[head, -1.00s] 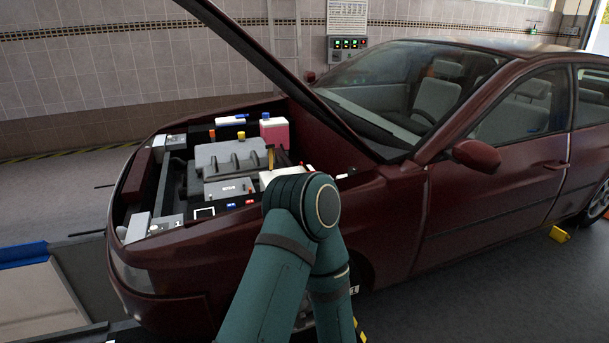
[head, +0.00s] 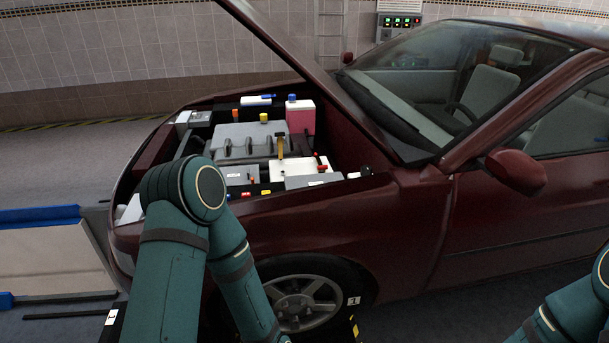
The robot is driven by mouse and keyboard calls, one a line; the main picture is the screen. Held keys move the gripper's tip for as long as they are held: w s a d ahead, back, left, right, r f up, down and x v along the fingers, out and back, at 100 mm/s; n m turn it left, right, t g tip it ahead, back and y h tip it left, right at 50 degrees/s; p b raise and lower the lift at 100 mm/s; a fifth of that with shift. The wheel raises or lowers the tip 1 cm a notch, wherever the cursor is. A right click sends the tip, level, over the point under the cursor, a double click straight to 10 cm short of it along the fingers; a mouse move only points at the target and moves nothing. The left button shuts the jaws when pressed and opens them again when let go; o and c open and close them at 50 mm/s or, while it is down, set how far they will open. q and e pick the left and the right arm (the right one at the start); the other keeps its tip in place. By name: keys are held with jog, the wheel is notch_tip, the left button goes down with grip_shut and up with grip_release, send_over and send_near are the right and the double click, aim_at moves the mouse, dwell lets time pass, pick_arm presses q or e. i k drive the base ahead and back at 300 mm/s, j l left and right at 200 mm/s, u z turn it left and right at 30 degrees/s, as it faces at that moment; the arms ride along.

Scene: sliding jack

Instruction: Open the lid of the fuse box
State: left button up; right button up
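The open engine bay of a dark red car (head: 330,215) holds several boxes. A grey box with a pale label (head: 238,176) sits at the near side of the engine. A light grey flat-topped box (head: 312,181) lies at the near right corner of the bay. I cannot tell for sure which one is the fuse box; no lid stands raised on either. My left arm rises in front of the bay's near left part and hides some of it. Only a piece of my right arm shows at the lower right.
The raised hood (head: 300,65) slants over the bay. A grey engine cover (head: 240,140), a pink tank (head: 300,117) and a yellow upright handle (head: 281,145) stand inside. The front wheel (head: 300,300) is below the fender. A blue-edged platform (head: 45,250) stands at the left.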

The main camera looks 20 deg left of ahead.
aim_at(294, 181)
jog(key=i+l+u, duration=0.25)
jog(key=u, duration=0.15)
jog(key=i+l+u, duration=0.15)
jog(key=l+u, duration=0.3)
